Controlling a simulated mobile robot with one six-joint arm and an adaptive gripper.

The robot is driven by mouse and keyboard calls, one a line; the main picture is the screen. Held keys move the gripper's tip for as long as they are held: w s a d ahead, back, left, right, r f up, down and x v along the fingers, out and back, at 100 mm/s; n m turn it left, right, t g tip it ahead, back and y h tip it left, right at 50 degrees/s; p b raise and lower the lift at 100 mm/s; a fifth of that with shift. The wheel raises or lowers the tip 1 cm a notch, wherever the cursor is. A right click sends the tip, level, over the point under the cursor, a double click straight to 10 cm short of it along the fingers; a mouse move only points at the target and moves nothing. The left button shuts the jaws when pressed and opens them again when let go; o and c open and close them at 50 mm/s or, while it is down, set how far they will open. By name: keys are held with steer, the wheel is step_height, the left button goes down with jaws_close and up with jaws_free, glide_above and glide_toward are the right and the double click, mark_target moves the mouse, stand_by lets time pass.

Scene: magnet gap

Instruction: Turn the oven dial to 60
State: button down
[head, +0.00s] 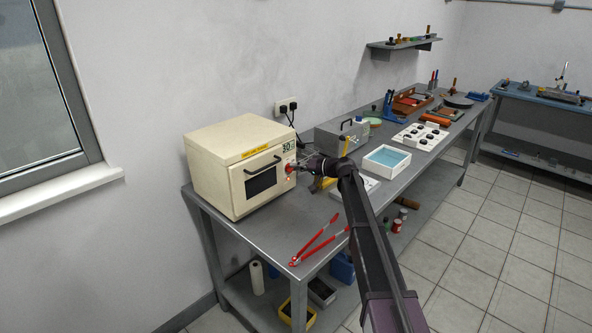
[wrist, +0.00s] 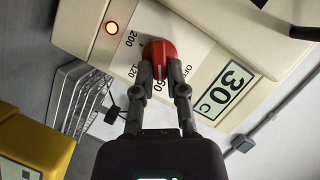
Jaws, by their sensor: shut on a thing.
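The cream oven (head: 213,172) stands at the near left end of the bench. Its red dial (wrist: 158,52) is on the front panel, and it also shows in the head view (head: 289,169). My gripper (wrist: 160,75) is shut on the dial, one finger on each side. The scale around the dial shows OFF, 60, 120 and 200. The 60 mark lies between my fingers, partly covered. The dial's ridge appears to run toward the 60, but its exact pointing is hard to tell. The display (wrist: 229,90) reads 30 C.
Red tongs (head: 318,240) lie on the bench's front corner. A grey box (head: 340,135) and a tray with a blue inside (head: 387,160) stand to the right of the oven.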

steer(key=shift+w+a, duration=0.15)
steer(key=shift+a, duration=0.25)
steer(key=c, duration=0.7)
jaws_free()
steer(key=shift+a, duration=0.15)
steer(key=shift+f, duration=0.1)
steer(key=shift+d, duration=0.2)
